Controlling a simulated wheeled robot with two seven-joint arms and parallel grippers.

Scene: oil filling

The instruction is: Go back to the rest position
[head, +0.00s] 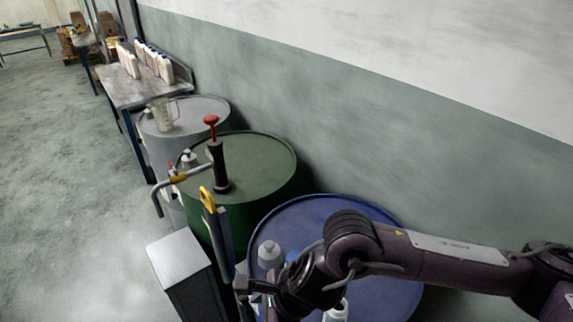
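My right arm comes in from the right over the blue drum (385,212). My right gripper (250,285) is at the drum's left edge, close to a grey upright bar with a yellow loop handle (207,200). Its fingers are small and dark here, so I cannot tell whether they are open or shut, or touch the bar. My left gripper is not in view.
A hand pump (218,165) with a red knob stands on the green drum (265,160). Behind are a grey drum (210,108) with a clear jug (163,115), and a bench (120,92) with several white bottles. A grey box (178,258) stands left. Open floor lies far left; a wall runs right.

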